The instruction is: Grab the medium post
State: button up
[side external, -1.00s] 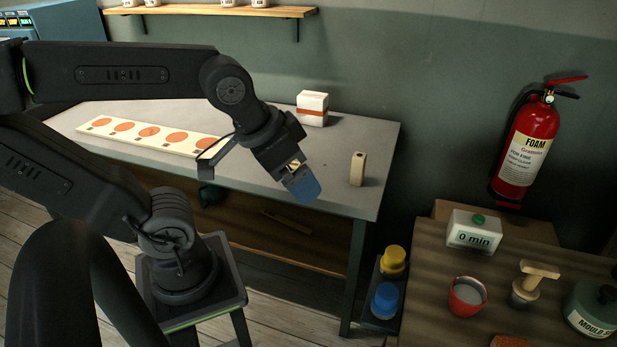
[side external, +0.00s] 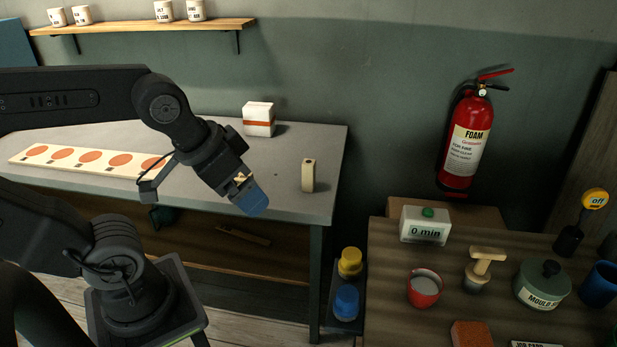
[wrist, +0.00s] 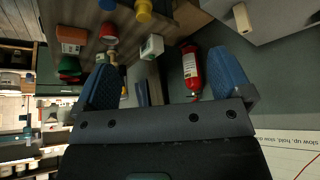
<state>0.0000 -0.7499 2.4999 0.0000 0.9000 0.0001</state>
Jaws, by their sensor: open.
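One small pale upright post (side external: 308,175) with a dark mark near its top stands near the right end of the grey table (side external: 270,185). I see no other such post on this table to compare its size with. The post also shows at the top right of the wrist view (wrist: 241,17), beyond the fingers. My gripper (side external: 250,203) has blue fingertips and is left of the post in the side view, pointing down and right, apart from it. In the wrist view my gripper (wrist: 168,82) has its fingers wide apart with nothing held between them.
A white box with an orange band (side external: 258,120) stands behind the post. A strip with orange discs (side external: 92,161) lies at left. A fire extinguisher (side external: 466,140) is on the wall.

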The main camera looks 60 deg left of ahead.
jog(key=c, duration=0.5)
jog(key=shift+c, duration=0.2)
jog(key=n+g+y, duration=0.2)
jog(key=n+y, duration=0.1)
jog(key=n, duration=0.5)
send_over(309, 162)
jog(key=s+d, duration=0.3)
notch_tip(309, 162, down, 9)
jog(key=x, duration=0.8)
jog(key=shift+s, duration=0.25)
jog(key=shift+x, duration=3.1)
